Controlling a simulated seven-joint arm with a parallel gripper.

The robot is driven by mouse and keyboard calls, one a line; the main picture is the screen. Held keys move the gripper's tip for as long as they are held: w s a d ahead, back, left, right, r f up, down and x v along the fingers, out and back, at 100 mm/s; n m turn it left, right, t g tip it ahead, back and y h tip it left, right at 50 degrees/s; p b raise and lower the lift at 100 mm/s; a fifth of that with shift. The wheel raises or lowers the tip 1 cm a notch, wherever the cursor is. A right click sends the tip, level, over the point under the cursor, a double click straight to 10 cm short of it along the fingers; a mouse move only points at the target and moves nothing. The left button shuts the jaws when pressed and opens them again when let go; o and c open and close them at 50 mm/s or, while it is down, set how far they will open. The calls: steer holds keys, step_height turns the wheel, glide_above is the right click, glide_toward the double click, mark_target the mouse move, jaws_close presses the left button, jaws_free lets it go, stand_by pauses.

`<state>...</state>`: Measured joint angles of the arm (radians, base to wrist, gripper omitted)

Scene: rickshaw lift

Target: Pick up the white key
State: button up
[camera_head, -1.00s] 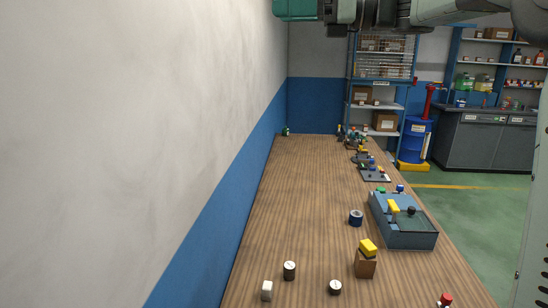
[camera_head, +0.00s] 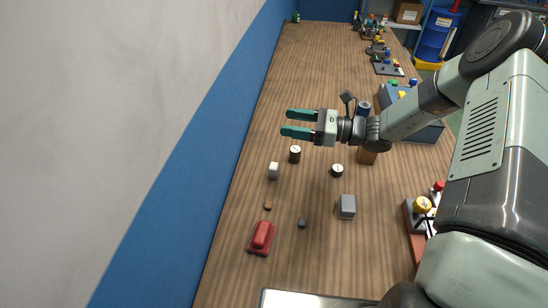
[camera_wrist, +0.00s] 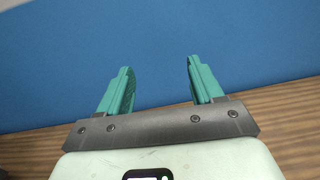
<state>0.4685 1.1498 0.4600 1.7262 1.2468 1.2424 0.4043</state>
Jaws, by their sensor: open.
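A small white block (camera_head: 273,170) stands on the wooden table near its left side in the head view. It is the white piece that best fits the white key, but it is too small to make out its details. My gripper (camera_head: 286,122) is open and empty, with green fingers pointing left. In the picture it is above the white block and apart from it, over the table. In the wrist view my gripper (camera_wrist: 158,65) shows two spread fingers with only the blue wall behind them. The white block is not in the wrist view.
Two black-and-white round pieces (camera_head: 295,155) (camera_head: 337,170) stand near the white block. A grey block (camera_head: 347,206), a red piece (camera_head: 262,238) and small dark bits lie nearer. The blue-and-white wall (camera_head: 170,190) bounds the table's left. Bare wood (camera_head: 290,60) lies beyond my gripper.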

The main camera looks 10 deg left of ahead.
mark_target(278, 167)
step_height(278, 167, down, 17)
steer(key=shift+f, duration=0.2)
steer(key=shift+a+f, duration=0.2)
steer(key=shift+a, duration=0.1)
steer(key=a, duration=0.4)
steer(key=shift+w+a, duration=0.2)
steer(key=shift+w, duration=0.05)
steer(key=c, duration=1.1)
